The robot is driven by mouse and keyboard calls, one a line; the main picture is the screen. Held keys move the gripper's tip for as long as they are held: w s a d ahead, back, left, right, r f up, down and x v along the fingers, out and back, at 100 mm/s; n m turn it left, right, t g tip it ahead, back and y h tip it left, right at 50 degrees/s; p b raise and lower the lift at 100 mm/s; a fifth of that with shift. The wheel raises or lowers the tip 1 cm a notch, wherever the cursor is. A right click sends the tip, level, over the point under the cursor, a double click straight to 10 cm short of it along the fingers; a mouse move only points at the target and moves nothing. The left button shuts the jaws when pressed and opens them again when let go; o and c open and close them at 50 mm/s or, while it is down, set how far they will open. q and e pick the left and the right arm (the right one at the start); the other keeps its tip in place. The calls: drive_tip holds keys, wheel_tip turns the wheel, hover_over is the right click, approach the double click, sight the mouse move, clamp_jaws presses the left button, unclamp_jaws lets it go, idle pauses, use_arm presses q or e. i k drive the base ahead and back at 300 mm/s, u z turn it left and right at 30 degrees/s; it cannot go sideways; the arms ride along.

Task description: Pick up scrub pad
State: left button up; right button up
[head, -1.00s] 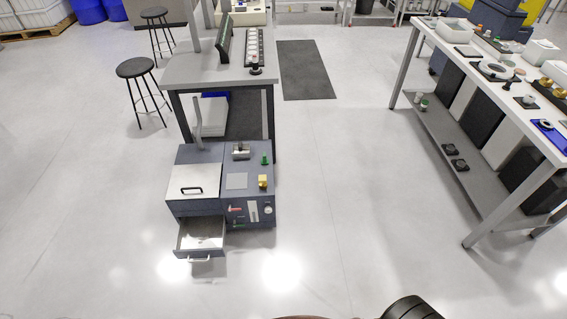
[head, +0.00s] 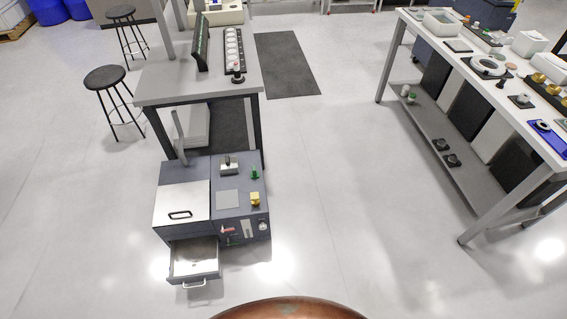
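I cannot pick out a scrub pad with certainty. A flat light-grey square (head: 227,199) lies on top of the dark blue-grey machine (head: 240,212), but I cannot tell whether it is a pad or a panel. Beside it on the machine are a yellow block (head: 255,199), a small green piece (head: 255,173) and a metal fixture (head: 229,167). The machine's front drawer (head: 194,259) is pulled open, and its contents are too small to make out. Neither of my grippers is in view.
A grey workbench (head: 163,87) stands behind the machine, with two black stools (head: 105,77) to its left. A long table (head: 452,61) with several parts and a lower shelf (head: 445,170) stands at the right. The floor (head: 330,190) between them is clear.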

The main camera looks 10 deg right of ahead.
sight(254, 175)
drive_tip(key=z, duration=0.1)
drive_tip(key=i, duration=1.5)
drive_tip(key=u, duration=0.6)
